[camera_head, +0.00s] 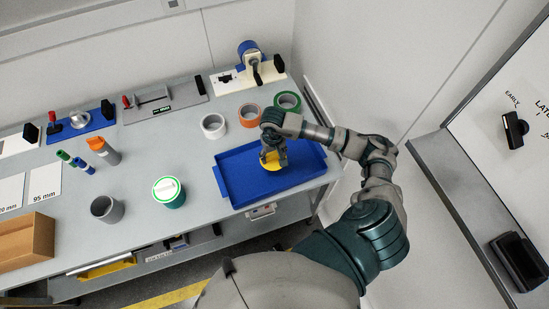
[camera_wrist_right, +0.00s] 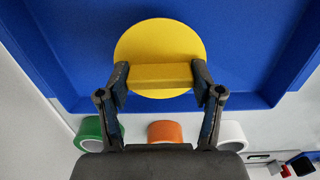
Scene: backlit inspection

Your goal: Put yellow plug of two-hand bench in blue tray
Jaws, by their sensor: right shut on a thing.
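The yellow plug (camera_wrist_right: 160,45) is a round disc with a raised bar across it. My right gripper (camera_wrist_right: 160,80) is shut on that bar, one finger at each end. In the head view the plug (camera_head: 270,162) shows below the right gripper (camera_head: 273,155), partly hidden by it. Both are over the inside of the blue tray (camera_head: 235,196). The tray's floor and walls also surround the plug in the wrist view (camera_wrist_right: 60,60). I cannot tell whether the plug touches the tray floor. My left gripper is not in view.
Behind the tray stand a white tape roll (camera_head: 214,126), an orange one (camera_head: 250,115) and a green one (camera_head: 288,102). A green-and-white canister (camera_head: 168,192) and a grey cup (camera_head: 106,209) stand to the left. A wall closes off the right.

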